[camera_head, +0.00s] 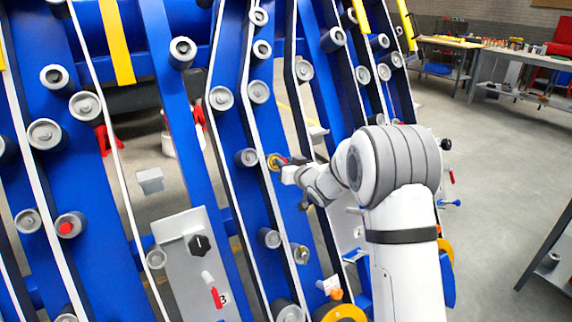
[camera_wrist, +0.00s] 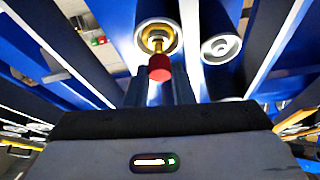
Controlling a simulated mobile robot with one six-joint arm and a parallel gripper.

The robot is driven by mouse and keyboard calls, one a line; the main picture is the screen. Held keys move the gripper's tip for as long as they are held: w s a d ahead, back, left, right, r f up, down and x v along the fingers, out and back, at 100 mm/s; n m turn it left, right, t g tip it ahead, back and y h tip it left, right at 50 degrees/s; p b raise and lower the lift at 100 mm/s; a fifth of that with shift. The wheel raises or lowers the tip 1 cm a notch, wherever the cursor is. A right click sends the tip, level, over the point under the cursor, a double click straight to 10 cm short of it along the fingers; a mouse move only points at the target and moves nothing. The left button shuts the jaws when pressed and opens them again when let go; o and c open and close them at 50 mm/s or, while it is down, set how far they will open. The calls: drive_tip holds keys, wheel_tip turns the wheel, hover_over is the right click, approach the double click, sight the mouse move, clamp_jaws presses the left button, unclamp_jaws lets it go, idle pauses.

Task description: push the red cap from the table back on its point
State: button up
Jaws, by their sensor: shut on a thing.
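The red cap (camera_wrist: 160,68) is held between the dark fingers of my gripper (camera_wrist: 161,84) in the wrist view. A brass stem (camera_wrist: 157,44) inside a pale ring shows just beyond the cap, in line with it. I cannot tell whether the cap is seated on the stem or only in front of it. In the head view my gripper (camera_head: 287,166) is shut at a yellow ringed point (camera_head: 273,162) on a blue beam. A little red of the cap (camera_head: 283,160) shows there; the fingers hide the rest.
Blue beams (camera_head: 181,90) with several grey rollers (camera_head: 221,98) surround my arm closely. A grey panel (camera_head: 187,265) with a black knob stands at lower left. Another roller (camera_head: 70,225) has a red centre. Workbenches (camera_head: 447,42) stand at the back right, with open floor before them.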

drive_tip(key=shift+w+a+f+b, duration=0.35)
drive_tip(key=shift+w+a+f, duration=0.25)
drive_tip(key=shift+w, duration=0.2)
idle(0.5)
drive_tip(key=o, duration=1)
drive_tip(key=v, duration=0.8)
drive_tip(key=shift+w, duration=0.1)
